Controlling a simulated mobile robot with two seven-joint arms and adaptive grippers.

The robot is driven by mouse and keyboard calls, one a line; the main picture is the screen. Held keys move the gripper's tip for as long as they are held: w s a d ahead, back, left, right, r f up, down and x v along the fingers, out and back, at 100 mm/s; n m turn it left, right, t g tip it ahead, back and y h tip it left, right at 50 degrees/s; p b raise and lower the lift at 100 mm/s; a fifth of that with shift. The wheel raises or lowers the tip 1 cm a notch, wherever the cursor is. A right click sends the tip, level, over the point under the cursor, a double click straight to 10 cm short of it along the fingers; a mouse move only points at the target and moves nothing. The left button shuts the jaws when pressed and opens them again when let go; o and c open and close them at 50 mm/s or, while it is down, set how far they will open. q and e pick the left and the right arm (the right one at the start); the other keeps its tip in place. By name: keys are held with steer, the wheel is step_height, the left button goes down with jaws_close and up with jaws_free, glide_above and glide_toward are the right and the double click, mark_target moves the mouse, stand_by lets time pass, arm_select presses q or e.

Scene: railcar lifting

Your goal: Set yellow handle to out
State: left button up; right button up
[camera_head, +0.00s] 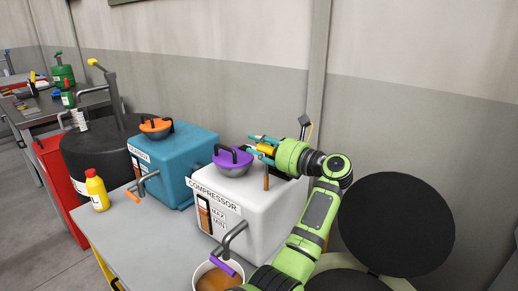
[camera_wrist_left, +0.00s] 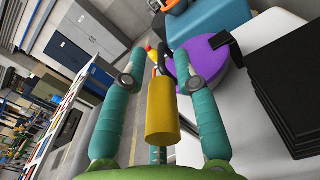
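The yellow handle (camera_wrist_left: 163,110) shows in the left wrist view as a thick yellow cylinder on a thin rod. It lies between the two teal fingers of my left gripper (camera_wrist_left: 162,55). The fingers are spread apart, with visible gaps on both sides of the handle. In the head view my left gripper (camera_head: 257,146) is above the back of the white compressor (camera_head: 265,206), and part of the yellow handle (camera_head: 265,148) shows between its fingers. The handle's base is hidden. My right gripper is out of view.
The purple-lidded opening (camera_head: 232,160) is close left of the gripper. An orange-handled lever (camera_head: 266,178) stands just below it. A teal box (camera_head: 174,160), yellow bottle (camera_head: 97,191) and black tank (camera_head: 92,155) are farther left. A wall is behind.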

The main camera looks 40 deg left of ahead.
arm_select(q)
steer(key=shift+r, duration=0.1)
stand_by(0.3)
steer(key=shift+d, duration=0.2)
steer(key=w+d, duration=0.1)
steer(key=d, duration=1)
steer(key=shift+d, duration=0.3)
steer(key=shift+w+r, duration=0.1)
steer(key=shift+r, duration=0.05)
